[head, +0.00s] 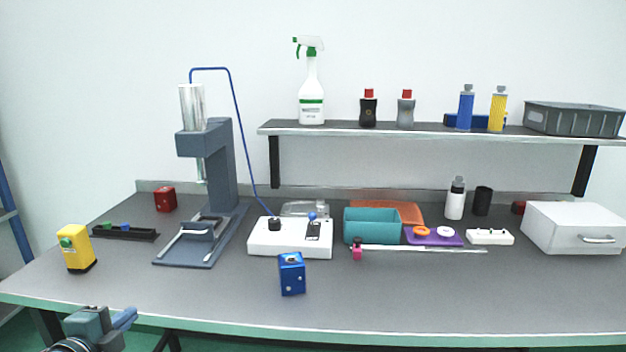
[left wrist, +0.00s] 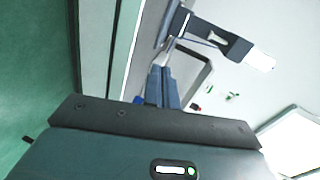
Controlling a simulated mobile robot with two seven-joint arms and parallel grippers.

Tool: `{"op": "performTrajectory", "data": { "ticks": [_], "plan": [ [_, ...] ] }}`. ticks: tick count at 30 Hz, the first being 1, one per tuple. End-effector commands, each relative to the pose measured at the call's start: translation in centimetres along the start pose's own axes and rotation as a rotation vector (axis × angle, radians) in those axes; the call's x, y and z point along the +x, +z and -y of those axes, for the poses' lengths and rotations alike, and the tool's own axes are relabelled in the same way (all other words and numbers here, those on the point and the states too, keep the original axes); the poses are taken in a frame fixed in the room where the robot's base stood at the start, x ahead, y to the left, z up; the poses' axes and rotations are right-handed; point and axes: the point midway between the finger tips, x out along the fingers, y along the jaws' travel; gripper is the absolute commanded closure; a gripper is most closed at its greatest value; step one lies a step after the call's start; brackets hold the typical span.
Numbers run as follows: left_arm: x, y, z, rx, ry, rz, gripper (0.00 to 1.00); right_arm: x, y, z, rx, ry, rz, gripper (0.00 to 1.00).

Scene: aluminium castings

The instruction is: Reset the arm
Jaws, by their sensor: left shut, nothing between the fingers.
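My left gripper (head: 124,318) is at the lower left of the head view, in front of the table's front edge and below the yellow block. Its blue fingers are together and hold nothing. In the left wrist view the closed fingers (left wrist: 162,88) point away from the camera, with the table edge beside them. My right gripper is not in view.
The grey table (head: 400,295) has free room along its front. A yellow block (head: 76,250), a blue block (head: 291,274) and a press stand (head: 222,165) stand on it. A teal bin (head: 372,226) and white drawer box (head: 574,229) stand further right. A shelf (head: 430,131) spans the back.

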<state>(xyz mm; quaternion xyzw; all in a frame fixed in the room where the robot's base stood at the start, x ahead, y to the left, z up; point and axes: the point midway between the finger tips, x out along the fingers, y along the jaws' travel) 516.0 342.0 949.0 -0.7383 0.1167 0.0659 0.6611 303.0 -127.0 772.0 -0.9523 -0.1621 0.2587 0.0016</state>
Motion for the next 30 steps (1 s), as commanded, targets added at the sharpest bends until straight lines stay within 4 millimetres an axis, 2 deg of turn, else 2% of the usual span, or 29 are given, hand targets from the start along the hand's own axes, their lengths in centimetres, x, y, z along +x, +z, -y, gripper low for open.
{"op": "performTrajectory", "data": {
  "ticks": [1,5,8,12,15,18,21,30],
  "plan": [
    [-0.6,-1.3,-2.2,-0.089,0.038,-0.015,1.00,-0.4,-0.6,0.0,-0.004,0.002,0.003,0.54],
    [-2.2,-4.4,-7.6,-0.322,0.122,-0.034,1.00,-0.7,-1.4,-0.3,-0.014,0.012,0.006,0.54],
    [-4.5,-7.6,-12.1,-0.545,0.199,-0.032,1.00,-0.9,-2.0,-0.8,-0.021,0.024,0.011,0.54],
    [-9.2,-13.0,-17.8,-0.920,0.310,0.013,1.00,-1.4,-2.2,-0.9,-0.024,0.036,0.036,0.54],
    [-12.3,-16.0,-20.3,-1.145,0.362,0.066,1.00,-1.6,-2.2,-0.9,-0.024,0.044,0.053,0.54],
    [-14.2,-18.0,-21.6,-1.294,0.388,0.109,1.00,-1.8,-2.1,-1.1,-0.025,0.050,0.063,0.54],
    [-15.2,-18.9,-22.2,-1.369,0.398,0.133,1.00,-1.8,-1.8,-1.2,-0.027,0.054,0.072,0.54],
    [-15.3,-19.1,-22.4,-1.379,0.400,0.136,1.00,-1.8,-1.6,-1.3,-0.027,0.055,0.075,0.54]
  ]
}}
